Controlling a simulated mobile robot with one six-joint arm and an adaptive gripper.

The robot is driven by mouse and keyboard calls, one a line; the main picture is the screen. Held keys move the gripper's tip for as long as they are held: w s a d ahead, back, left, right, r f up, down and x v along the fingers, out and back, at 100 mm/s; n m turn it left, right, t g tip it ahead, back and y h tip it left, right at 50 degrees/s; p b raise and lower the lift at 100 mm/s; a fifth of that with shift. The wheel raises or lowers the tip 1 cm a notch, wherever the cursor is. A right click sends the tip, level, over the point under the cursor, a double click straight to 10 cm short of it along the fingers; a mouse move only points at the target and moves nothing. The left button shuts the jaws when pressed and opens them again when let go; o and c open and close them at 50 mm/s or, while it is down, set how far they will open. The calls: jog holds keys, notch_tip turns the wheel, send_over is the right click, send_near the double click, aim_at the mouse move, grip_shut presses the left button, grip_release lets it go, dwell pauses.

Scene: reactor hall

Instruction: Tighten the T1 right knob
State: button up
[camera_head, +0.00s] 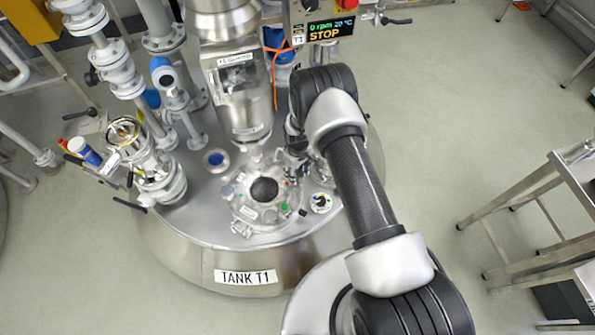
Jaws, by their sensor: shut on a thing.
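Tank T1 (180,226) is a large steel vessel with a "TANK T1" label on its front. A round flanged hatch (246,202) with a dark centre and several small fittings around its rim sits on top. My arm reaches over the tank from the lower right. My gripper (291,160) is at the upper right of the hatch, small and partly hidden by my arm. It is shut at the spot of the T1 right knob. The knob itself is hidden between the fingers, so its turn cannot be seen.
A steel agitator column (242,92) rises behind the hatch, close to my gripper. A control box (331,30) reads "0 rpm 20 °C STOP". Pipes and valves (158,180) crowd the left. A metal stair frame (566,180) stands at right. Floor between is clear.

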jog(key=m, duration=0.4)
jog(key=shift+m, duration=0.3)
jog(key=m, duration=0.3)
jog(key=shift+w+r+m, duration=0.1)
jog(key=shift+m, duration=0.2)
jog(key=m, duration=0.4)
jog(key=shift+m, duration=0.3)
jog(key=m, duration=1.2)
jog(key=shift+w+m, duration=0.1)
jog(key=shift+m, duration=0.2)
jog(key=m, duration=0.4)
jog(key=shift+m, duration=0.3)
jog(key=shift+r+m, duration=0.1)
jog(key=shift+m, duration=1.7)
jog(key=shift+w, duration=0.1)
